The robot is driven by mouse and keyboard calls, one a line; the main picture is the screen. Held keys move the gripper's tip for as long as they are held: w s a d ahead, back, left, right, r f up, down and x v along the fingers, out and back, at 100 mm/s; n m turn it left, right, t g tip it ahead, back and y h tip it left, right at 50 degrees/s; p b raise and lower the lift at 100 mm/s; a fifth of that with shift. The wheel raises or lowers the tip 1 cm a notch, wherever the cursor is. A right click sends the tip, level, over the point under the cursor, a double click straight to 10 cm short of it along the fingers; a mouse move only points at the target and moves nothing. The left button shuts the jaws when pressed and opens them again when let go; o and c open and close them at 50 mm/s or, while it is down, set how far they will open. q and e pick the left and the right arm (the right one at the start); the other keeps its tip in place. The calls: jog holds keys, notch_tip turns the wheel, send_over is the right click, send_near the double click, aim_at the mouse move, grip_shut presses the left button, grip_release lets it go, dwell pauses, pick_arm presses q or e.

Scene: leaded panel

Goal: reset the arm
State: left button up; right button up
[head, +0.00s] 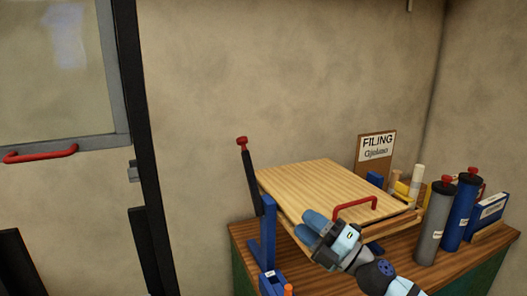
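My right gripper (312,230) comes in from the lower right. Its blue fingers point up and left, in front of the wooden box (315,182) on the bench. I cannot tell how far apart the fingers are, and nothing is clearly held. A black bar with a red knob (242,141) leans up to the left from a blue post (267,232) left of the box. My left gripper is not in view.
The brown bench top (408,268) also holds a grey cylinder (433,228), a blue cylinder (459,215) and a blue-white box (487,215) at the right. A filing sign (377,145) stands behind. A door with a red handle (40,153) is at the left.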

jog(key=s+d+f+m+t+h, duration=0.1)
jog(key=s+d+f+m+h, duration=0.45)
jog(key=f+m+h, duration=0.45)
jog(key=s+d+f+m+t+h, duration=0.1)
jog(key=s+d+f+m+h, duration=0.5)
jog(key=m, duration=0.6)
jog(key=s+d+f+m+g+h, duration=0.1)
jog(key=s+d+f+m+g, duration=0.2)
jog(key=s, duration=0.5)
jog(key=s+f+m+g, duration=0.1)
jog(key=s+f+g, duration=0.3)
jog(key=s, duration=0.3)
jog(key=s+d+f+m+g+h, duration=0.1)
jog(key=s+d+f+m+g, duration=0.2)
jog(key=s, duration=0.5)
jog(key=w+a+f+n+t+y+p, duration=0.2)
jog(key=w+a+f+t+y+p, duration=0.1)
jog(key=w+a+f+t+p, duration=0.3)
jog(key=shift+a+f, duration=0.65)
jog(key=shift+f, duration=0.25)
